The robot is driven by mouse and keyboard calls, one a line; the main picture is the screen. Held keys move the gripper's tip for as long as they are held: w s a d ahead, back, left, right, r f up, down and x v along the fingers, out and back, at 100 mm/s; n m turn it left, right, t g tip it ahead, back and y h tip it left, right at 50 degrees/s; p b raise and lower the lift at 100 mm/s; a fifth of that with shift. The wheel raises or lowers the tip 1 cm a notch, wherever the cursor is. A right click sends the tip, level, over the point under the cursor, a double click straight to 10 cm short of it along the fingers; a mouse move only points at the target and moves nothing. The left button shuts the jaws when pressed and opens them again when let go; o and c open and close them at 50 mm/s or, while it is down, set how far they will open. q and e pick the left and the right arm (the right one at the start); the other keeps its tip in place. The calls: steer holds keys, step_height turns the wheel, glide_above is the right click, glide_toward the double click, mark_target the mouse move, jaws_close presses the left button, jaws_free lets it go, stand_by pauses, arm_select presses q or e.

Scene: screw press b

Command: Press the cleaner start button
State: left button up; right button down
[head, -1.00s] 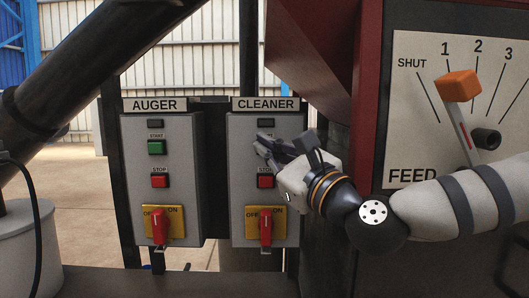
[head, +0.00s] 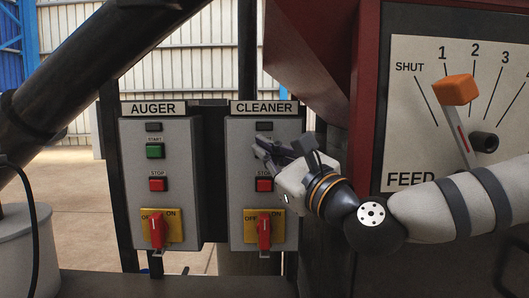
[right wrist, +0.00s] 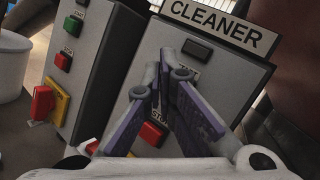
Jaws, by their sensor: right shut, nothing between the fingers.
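The grey cleaner control box (head: 237,195) stands in the middle of the head view under its CLEANER sign (head: 264,107). Its green start button is hidden behind my right gripper's fingers. The red stop button (head: 264,185) shows just below the fingers, and it also shows in the right wrist view (right wrist: 153,133), partly covered. My right gripper (head: 262,147) is shut and empty, its fingertips in front of the start button's place. In the right wrist view the fingertips (right wrist: 167,72) overlap the box just below the dark lamp (right wrist: 197,48). I cannot tell whether they touch. My left gripper is not in view.
The similar auger box (head: 130,195) stands to the left with its green start button (head: 155,151) and red stop button. A red switch handle (head: 264,232) sits low on the cleaner box. The feed panel with an orange-tipped lever (head: 456,92) is at right.

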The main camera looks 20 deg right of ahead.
steer(key=shift+w, duration=0.15)
stand_by(0.3)
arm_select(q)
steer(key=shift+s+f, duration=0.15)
arm_select(e)
steer(key=shift+w+d, duration=0.15)
steer(key=shift+w, duration=0.15)
arm_select(q)
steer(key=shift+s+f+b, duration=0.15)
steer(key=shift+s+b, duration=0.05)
steer(key=shift+b, duration=0.1)
arm_select(e)
steer(key=shift+w+d, duration=0.1)
steer(key=shift+w, duration=0.3)
stand_by(0.4)
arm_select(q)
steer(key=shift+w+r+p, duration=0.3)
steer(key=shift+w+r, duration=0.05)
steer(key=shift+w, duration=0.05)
arm_select(e)
steer(key=shift+s+a, duration=0.25)
steer(key=shift+s, duration=0.6)
